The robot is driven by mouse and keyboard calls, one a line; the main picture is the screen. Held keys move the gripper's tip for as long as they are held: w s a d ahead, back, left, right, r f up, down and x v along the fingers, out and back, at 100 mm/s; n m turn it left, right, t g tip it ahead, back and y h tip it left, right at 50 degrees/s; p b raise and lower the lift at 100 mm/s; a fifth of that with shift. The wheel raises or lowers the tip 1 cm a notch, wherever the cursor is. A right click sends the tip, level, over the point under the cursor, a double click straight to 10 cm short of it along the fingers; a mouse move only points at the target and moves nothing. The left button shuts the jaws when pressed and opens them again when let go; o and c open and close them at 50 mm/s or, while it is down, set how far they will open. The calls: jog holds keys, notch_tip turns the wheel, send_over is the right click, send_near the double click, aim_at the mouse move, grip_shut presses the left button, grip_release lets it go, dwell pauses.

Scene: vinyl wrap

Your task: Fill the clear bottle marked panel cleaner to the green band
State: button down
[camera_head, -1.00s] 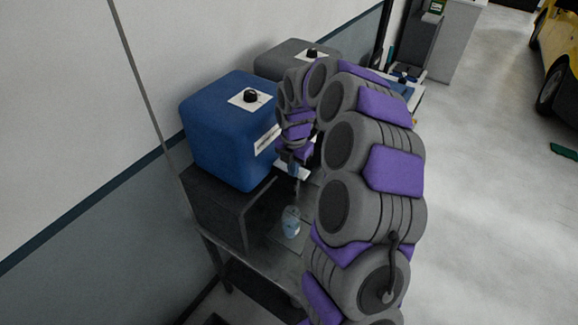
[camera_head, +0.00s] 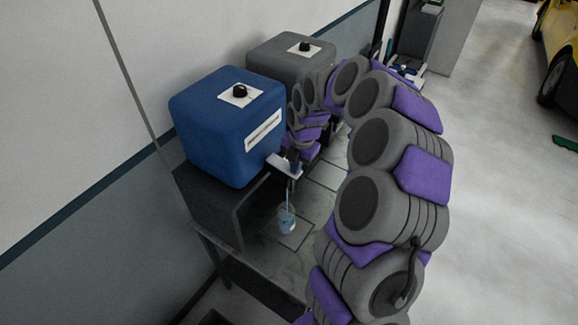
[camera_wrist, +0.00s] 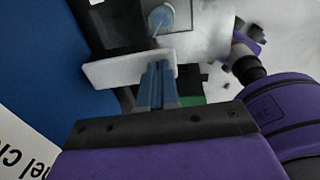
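The clear bottle (camera_head: 287,225) stands upright on the grey bench below the blue tank's (camera_head: 225,130) outlet. A thin pale-blue stream (camera_head: 288,197) falls into it, and pale-blue liquid shows inside. Its green band and exact level are too small to make out. The bottle also shows from above in the wrist view (camera_wrist: 160,18). A white paddle (camera_head: 283,166) juts from the tank's front; it also shows in the wrist view (camera_wrist: 115,70). My gripper (camera_head: 294,166) is at the paddle's outer end. In the wrist view its fingers (camera_wrist: 158,80) are together, against or just beside the paddle.
A grey tank (camera_head: 280,62) stands behind the blue one. Both have a black knob on top. A dark stand (camera_head: 222,212) supports the blue tank. The tiled bench top (camera_head: 318,200) is clear around the bottle. A yellow vehicle (camera_head: 560,55) is far right.

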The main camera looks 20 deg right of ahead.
jog(key=shift+d+f, duration=0.1)
jog(key=shift+d, duration=0.75)
jog(key=shift+a, duration=1.5)
jog(key=shift+d, duration=1.05)
jog(key=shift+a, duration=0.6)
jog(key=shift+d, duration=0.2)
jog(key=shift+r, duration=0.25)
dwell(0.4)
jog(key=shift+r+p, duration=0.4)
jog(key=shift+r, duration=0.25)
